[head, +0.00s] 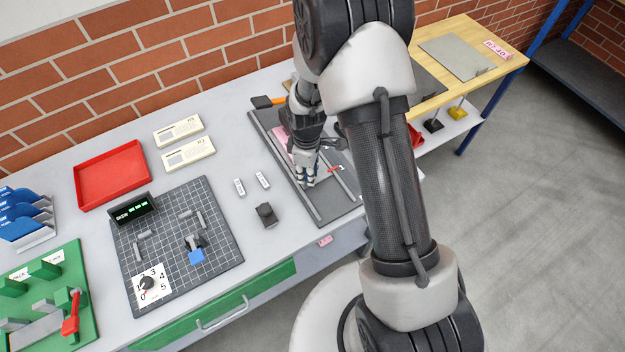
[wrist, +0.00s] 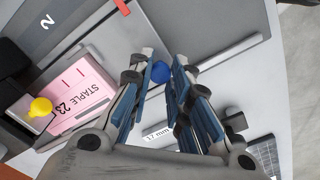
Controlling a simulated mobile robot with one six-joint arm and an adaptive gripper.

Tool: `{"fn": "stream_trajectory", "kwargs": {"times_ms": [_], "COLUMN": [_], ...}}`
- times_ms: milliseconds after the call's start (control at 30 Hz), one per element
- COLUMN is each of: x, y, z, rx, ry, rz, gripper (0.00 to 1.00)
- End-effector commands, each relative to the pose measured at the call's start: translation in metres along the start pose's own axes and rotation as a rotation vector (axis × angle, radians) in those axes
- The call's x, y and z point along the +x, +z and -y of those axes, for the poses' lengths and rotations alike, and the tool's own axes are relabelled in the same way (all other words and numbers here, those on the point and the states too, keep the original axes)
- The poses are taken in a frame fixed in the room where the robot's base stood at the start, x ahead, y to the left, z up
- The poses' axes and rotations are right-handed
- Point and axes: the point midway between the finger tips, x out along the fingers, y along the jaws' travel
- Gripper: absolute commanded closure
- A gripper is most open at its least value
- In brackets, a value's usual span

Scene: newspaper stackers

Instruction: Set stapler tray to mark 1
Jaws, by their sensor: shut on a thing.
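The stapler station is a dark board (head: 332,208) with light rails, at the right of the grey bench. My gripper (head: 307,178) reaches down over its middle. A grey plate with a printed 2 (wrist: 47,21) lies beyond the fingers at upper left. A red pointer (wrist: 122,6) shows at the top edge and also in the head view (head: 335,169). A pink STAPLE 23 label (wrist: 80,92) lies left of the fingers. I see no mark 1.
A yellow knob (wrist: 40,106) on a black part stands near the pink label. Small white tags (head: 262,180) and a dark block (head: 266,214) lie left of the board. A gridded mat with a dial (head: 150,284) and a red tray (head: 112,174) are farther left.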

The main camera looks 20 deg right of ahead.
Motion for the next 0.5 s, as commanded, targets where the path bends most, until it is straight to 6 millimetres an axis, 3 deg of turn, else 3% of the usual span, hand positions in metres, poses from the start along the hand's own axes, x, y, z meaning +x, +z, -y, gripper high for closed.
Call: {"fn": "stream_trajectory", "kwargs": {"times_ms": [267, 300, 500], "x": [0.0004, 0.0004, 0.0004], "y": [0.0000, 0.0000, 0.0002], "z": [0.0003, 0.0003, 0.0004], "rx": [0.000, 0.000, 0.000], "ry": [-0.001, -0.001, -0.002], "rz": [0.001, 0.001, 0.001], "gripper": [1.00, 0.80, 0.67]}}
